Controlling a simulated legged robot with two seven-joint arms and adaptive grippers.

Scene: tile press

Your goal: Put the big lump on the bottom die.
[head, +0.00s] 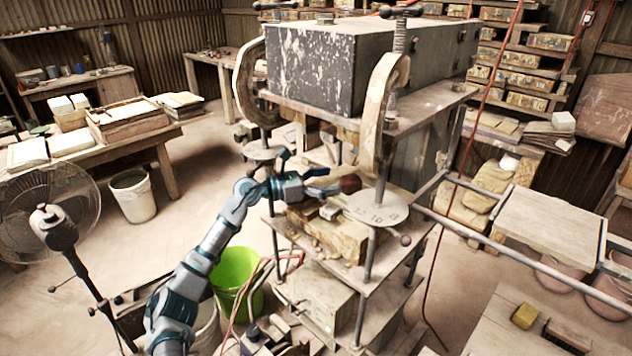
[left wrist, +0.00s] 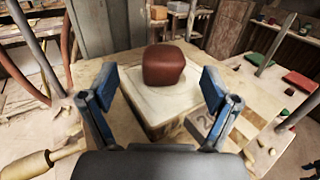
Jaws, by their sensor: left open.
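The big lump (left wrist: 164,66), reddish brown and block-shaped with rounded edges, rests on a pale square slab on a block in the left wrist view; this looks like the bottom die (left wrist: 143,103). In the head view the lump (head: 349,183) is dark and small inside the press, partly hidden by the press parts. My left gripper (head: 318,181) is open and empty just left of it. In the left wrist view its blue fingers (left wrist: 157,86) stand apart, short of the lump, which shows beyond and between them. My right gripper is not in view.
The press has a heavy grey top block (head: 320,65), curved side arms and upright rods close around my left gripper. A round marked plate (head: 378,209) sits at the front right. A green bucket (head: 236,270) and a fan (head: 50,215) stand left. A wooden-handled tool (left wrist: 28,165) lies at lower left.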

